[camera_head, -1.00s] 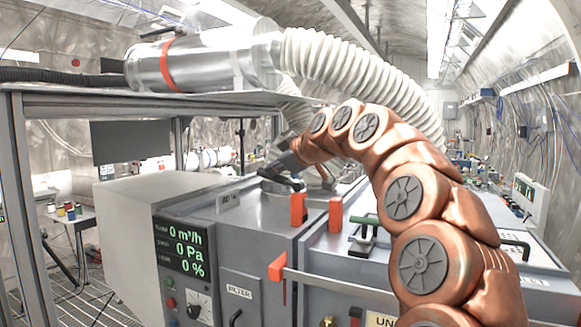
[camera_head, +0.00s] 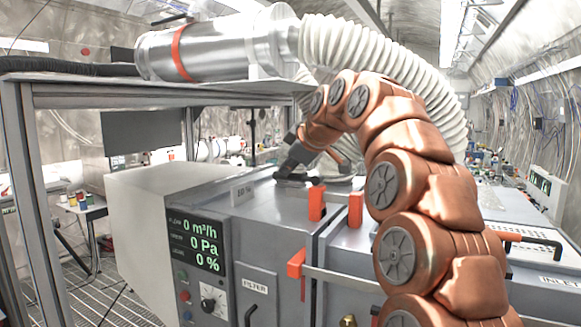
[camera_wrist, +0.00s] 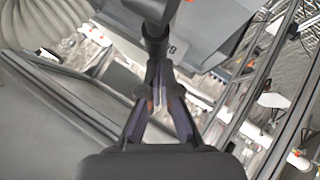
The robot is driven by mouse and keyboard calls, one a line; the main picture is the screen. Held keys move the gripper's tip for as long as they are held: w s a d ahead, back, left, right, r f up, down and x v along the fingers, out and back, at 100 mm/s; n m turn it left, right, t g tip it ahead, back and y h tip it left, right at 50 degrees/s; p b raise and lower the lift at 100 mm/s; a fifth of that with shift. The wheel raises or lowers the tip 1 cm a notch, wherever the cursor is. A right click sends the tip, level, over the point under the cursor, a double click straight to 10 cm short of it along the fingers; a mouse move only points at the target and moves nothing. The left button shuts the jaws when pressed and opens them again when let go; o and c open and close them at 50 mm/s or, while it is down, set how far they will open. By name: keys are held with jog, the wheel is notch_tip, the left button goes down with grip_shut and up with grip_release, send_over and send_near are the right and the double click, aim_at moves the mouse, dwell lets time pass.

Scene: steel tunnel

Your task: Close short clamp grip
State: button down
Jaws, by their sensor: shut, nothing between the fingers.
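My gripper (camera_head: 292,172) is at the top of the grey filter housing (camera_head: 262,222), behind the upright orange grips, in the head view. In the wrist view its two dark fingers (camera_wrist: 158,88) converge at their tips, with nothing held between them. A black rod-like handle with a rounded end (camera_wrist: 155,40) stands just beyond the fingertips. I cannot tell whether they touch it, or whether it is the short clamp's grip. A third orange grip (camera_head: 297,263) ends a long metal bar.
A metal shelf (camera_head: 60,95) carries a silver canister (camera_head: 215,50) with a white ribbed hose (camera_head: 385,70) arching over my arm. A control box with a display (camera_head: 197,243) stands at left. My arm covers much of the right-hand housing.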

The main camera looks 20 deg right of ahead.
jog(key=shift+r, duration=0.15)
jog(key=shift+s+r+p, duration=0.7)
jog(key=shift+s+r, duration=3.9)
jog(key=shift+r, duration=0.6)
jog(key=s+a+f+m+g, duration=0.2)
jog(key=f, duration=0.4)
jog(key=s+a+f+m+g, duration=0.1)
jog(key=s+a+f+g, duration=0.15)
jog(key=f, duration=0.35)
jog(key=s+f+m+g+h, duration=0.2)
jog(key=s+f+m+g, duration=0.5)
jog(key=s+f, duration=2.7)
jog(key=shift+f+m+h, duration=0.3)
jog(key=shift+f+m, duration=0.35)
jog(key=shift+m, duration=0.25)
jog(key=c, duration=1.9)
grip_release()
